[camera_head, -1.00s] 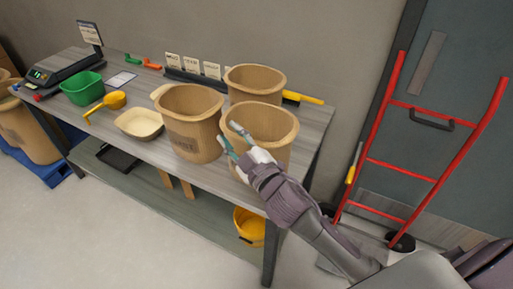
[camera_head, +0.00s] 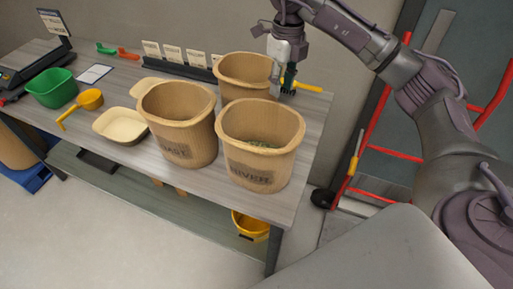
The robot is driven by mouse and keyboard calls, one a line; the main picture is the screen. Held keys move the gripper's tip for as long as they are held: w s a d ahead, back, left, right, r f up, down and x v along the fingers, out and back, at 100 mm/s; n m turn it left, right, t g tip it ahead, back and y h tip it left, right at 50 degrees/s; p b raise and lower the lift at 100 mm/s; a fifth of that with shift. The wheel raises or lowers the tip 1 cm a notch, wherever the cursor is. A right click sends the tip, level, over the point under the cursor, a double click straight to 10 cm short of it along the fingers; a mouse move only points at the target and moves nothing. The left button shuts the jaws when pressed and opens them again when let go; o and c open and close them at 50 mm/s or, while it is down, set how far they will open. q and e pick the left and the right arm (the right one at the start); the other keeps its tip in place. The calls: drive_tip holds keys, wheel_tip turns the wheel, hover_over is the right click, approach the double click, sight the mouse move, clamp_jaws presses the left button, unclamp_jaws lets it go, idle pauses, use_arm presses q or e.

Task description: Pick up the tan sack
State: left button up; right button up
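Three tan sacks with open tops stand upright on the grey table. One (camera_head: 180,125) is in the middle with a dark label. One (camera_head: 262,165) is at the front right, with a label that seems to read "RIVER" and something greenish inside. One (camera_head: 245,75) is behind them, partly hidden by the front ones. My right gripper (camera_head: 282,88) points down at the right rim of the back sack. Its fingers overlap that rim in the picture; I cannot tell whether they pinch it. My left gripper is not in view.
A tan tray (camera_head: 120,125), yellow scoop (camera_head: 88,100), green bin (camera_head: 52,88) and scale (camera_head: 25,62) are on the table's left. Small cards (camera_head: 172,54) stand at the back. A yellow bucket (camera_head: 250,225) is below. A red hand truck (camera_head: 372,125) stands right.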

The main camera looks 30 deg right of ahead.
drive_tip(key=p, duration=0.2)
hover_over(281, 122)
drive_tip(key=f, duration=0.7)
drive_tip(key=shift+a+f, duration=0.25)
drive_tip(key=shift+f, duration=0.15)
drive_tip(key=shift+d+f, duration=0.1)
drive_tip(key=shift+f, duration=0.4)
drive_tip(key=f+p, duration=0.1)
drive_tip(key=f, duration=0.1)
drive_tip(key=f+p, duration=0.1)
drive_tip(key=shift+d+f, duration=0.2)
drive_tip(key=shift+f, duration=0.55)
drive_tip(key=shift+c, duration=0.3)
clamp_jaws()
